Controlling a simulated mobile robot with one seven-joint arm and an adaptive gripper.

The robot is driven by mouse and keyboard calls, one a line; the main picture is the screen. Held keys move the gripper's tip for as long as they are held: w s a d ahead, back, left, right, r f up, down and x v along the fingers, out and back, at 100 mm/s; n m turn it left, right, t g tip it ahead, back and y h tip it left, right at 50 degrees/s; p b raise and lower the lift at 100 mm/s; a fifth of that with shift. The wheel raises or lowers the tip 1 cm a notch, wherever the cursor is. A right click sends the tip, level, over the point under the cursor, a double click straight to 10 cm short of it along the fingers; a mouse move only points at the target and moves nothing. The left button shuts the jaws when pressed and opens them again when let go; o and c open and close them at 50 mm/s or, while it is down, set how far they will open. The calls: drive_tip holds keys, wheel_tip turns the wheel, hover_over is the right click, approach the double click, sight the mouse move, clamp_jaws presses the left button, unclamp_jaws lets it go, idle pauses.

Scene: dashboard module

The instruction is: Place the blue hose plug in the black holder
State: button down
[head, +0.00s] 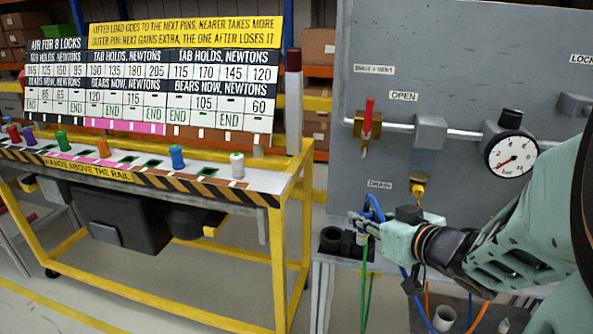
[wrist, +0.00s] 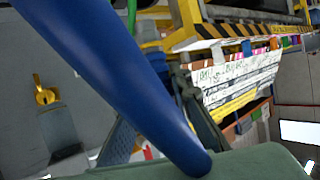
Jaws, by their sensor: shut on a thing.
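In the head view my gripper (head: 362,222) is at the front of the grey panel, below the yellow drain fitting. It is shut on the blue hose plug (head: 376,208), whose blue hose rises and loops at the fingers. The plug's tip is small and partly covered by the fingers. The black holder (head: 331,238) is on the ledge just left of my fingers, and the plug looks apart from it. In the wrist view the blue hose (wrist: 120,70) crosses close to the camera and hides much of the fingers. The holder cannot be made out there.
The grey panel (head: 440,80) has a red-handled valve (head: 367,118), a pressure gauge (head: 511,153) and a drain fitting (head: 418,186). A green hose (head: 364,285) hangs below my gripper. A yellow-framed bench (head: 285,230) with coloured pins stands left, across a floor gap.

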drive_tip(key=shift+w+a+f+b, duration=0.55)
drive_tip(key=shift+w+a+f, duration=0.05)
drive_tip(key=shift+w+f, duration=1.6)
drive_tip(key=shift+w+a+f+b, duration=0.5)
drive_tip(key=shift+w+a+f, duration=0.15)
drive_tip(key=shift+w+f, duration=1.55)
drive_tip(key=shift+w+a+f+b, duration=0.55)
drive_tip(key=shift+w+a+f, duration=0.05)
drive_tip(key=shift+w+f, duration=1.6)
drive_tip(key=shift+r, duration=0.15)
drive_tip(key=c, duration=2.2)
unclamp_jaws()
drive_tip(key=shift+f, duration=0.3)
drive_tip(key=o, duration=0.4)
drive_tip(key=shift+r, duration=0.1)
drive_tip(key=shift+o, duration=0.2)
